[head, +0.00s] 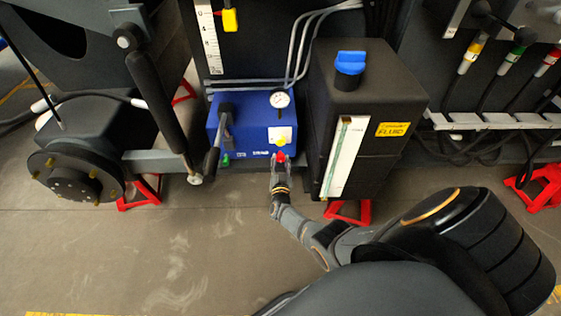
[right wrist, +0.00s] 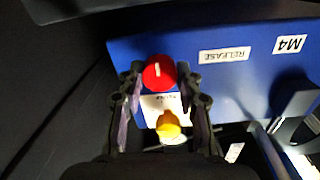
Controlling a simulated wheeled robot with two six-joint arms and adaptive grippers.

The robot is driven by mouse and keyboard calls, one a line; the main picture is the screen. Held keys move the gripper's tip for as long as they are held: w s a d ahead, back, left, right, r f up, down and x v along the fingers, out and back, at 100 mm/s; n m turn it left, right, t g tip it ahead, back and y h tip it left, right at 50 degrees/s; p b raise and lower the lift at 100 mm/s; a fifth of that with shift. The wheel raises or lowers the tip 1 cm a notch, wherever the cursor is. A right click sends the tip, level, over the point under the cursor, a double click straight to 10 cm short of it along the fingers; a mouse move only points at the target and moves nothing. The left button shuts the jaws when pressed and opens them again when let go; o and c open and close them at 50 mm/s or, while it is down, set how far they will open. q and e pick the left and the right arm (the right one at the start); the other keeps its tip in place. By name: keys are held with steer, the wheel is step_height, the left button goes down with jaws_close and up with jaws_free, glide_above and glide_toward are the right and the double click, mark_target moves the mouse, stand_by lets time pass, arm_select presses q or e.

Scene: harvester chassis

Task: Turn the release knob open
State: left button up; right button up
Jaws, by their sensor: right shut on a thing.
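The release knob (head: 281,157) is a small red knob low on the right front of the blue box (head: 240,126). In the right wrist view the red knob (right wrist: 159,75) has a short white mark that stands roughly upright, and a RELEASE label (right wrist: 225,54) is to its right. My right gripper (head: 281,164) reaches the knob from below in the head view. In the right wrist view its two fingers (right wrist: 160,80) are on either side of the knob, shut on it. My left gripper is not in view.
A yellow knob (right wrist: 168,125) is close to the red one, between my fingers. A gauge (head: 279,99) and a black lever (head: 225,122) are on the blue box. A black fluid tank (head: 392,100) stands close on the right. The floor in front is clear.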

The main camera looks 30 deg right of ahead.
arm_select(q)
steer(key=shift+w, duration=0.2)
arm_select(e)
steer(key=o, duration=1.1)
steer(key=shift+o, duration=0.2)
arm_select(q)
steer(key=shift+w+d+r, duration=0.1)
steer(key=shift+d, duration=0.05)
arm_select(e)
steer(key=shift+s+a+f, duration=0.1)
steer(key=shift+s+a, duration=0.15)
steer(key=shift+s, duration=0.05)
steer(key=v, duration=1.1)
steer(key=shift+s+a, duration=0.1)
steer(key=shift+s, duration=0.05)
